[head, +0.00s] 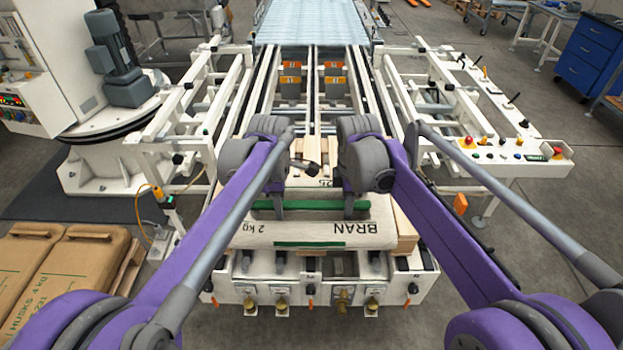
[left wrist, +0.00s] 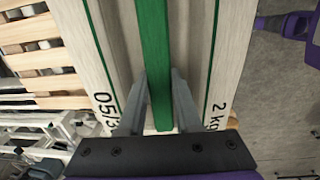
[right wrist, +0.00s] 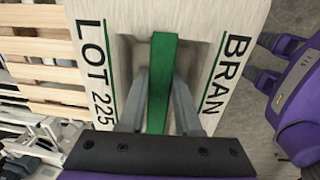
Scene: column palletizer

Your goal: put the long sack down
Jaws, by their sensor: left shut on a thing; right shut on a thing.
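The long sack (head: 310,236) is pale, with green lines and the words BRAN and 2 kg. It lies crosswise in front of me, over the near end of a wooden pallet (head: 404,228). A green grip strip runs along its top. My left gripper (head: 265,207) is shut on this strip near the 2 kg end; the strip shows between its fingers in the left wrist view (left wrist: 157,90). My right gripper (head: 362,207) is shut on the strip near the BRAN end, also in the right wrist view (right wrist: 160,90). I cannot tell whether the sack touches the pallet.
The white conveyor frame (head: 420,265) surrounds the pallet, with a control panel (head: 515,150) at the right. Brown husk sacks (head: 62,270) lie at the lower left. A blue cabinet (head: 590,50) stands at the far right. Open floor shows on the right.

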